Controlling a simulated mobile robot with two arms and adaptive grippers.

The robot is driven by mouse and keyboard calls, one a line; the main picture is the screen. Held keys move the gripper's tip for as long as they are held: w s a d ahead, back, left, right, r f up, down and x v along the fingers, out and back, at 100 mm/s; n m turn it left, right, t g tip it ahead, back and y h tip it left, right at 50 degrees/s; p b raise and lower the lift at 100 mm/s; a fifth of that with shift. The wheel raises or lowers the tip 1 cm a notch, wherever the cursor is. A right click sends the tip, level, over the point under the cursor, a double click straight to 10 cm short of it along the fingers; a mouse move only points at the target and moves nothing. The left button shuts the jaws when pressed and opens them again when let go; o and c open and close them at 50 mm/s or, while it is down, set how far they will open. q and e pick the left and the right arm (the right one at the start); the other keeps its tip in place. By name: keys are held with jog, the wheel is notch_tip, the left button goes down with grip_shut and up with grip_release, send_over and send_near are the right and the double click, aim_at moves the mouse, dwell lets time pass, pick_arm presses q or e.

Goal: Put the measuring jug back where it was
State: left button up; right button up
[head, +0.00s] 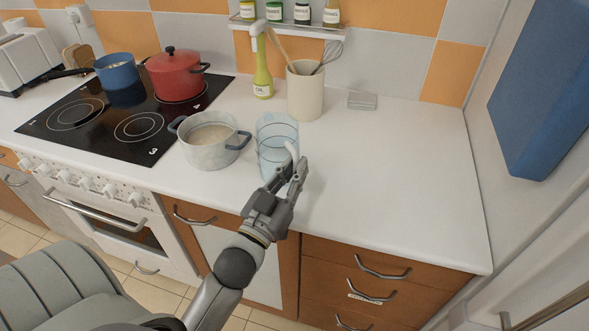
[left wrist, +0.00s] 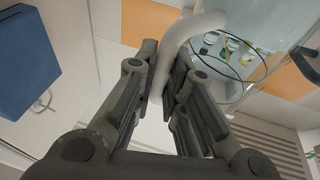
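The measuring jug (head: 275,138) is clear glass with a pale handle. In the head view it stands upright over the worktop (head: 390,175), just right of the white pot. I cannot tell whether its base touches the worktop. My left gripper (head: 293,172) is at the jug's front right side, with its fingers on either side of the handle. In the left wrist view the curved white handle (left wrist: 187,40) runs down between the fingertips, which are closed on it. The jug's round rim shows behind it. My right gripper is in neither view.
A white pot with blue handles (head: 212,145) stands close left of the jug, by the black hob (head: 75,118). A red pot (head: 176,76) and a blue saucepan (head: 117,72) are on the hob. Behind are an oil bottle (head: 263,80) and utensil crock (head: 305,95). The right worktop is mostly clear.

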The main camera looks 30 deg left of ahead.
pick_arm(q)
jog(key=o, duration=0.4)
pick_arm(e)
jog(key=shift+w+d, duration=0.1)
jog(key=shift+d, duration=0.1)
pick_arm(q)
jog(key=shift+r, duration=0.25)
jog(key=shift+s+f, duration=0.25)
jog(key=shift+s, duration=0.05)
jog(key=b+v, duration=0.2)
jog(key=v, duration=0.9)
jog(key=shift+s+b, duration=0.2)
jog(key=shift+b, duration=0.1)
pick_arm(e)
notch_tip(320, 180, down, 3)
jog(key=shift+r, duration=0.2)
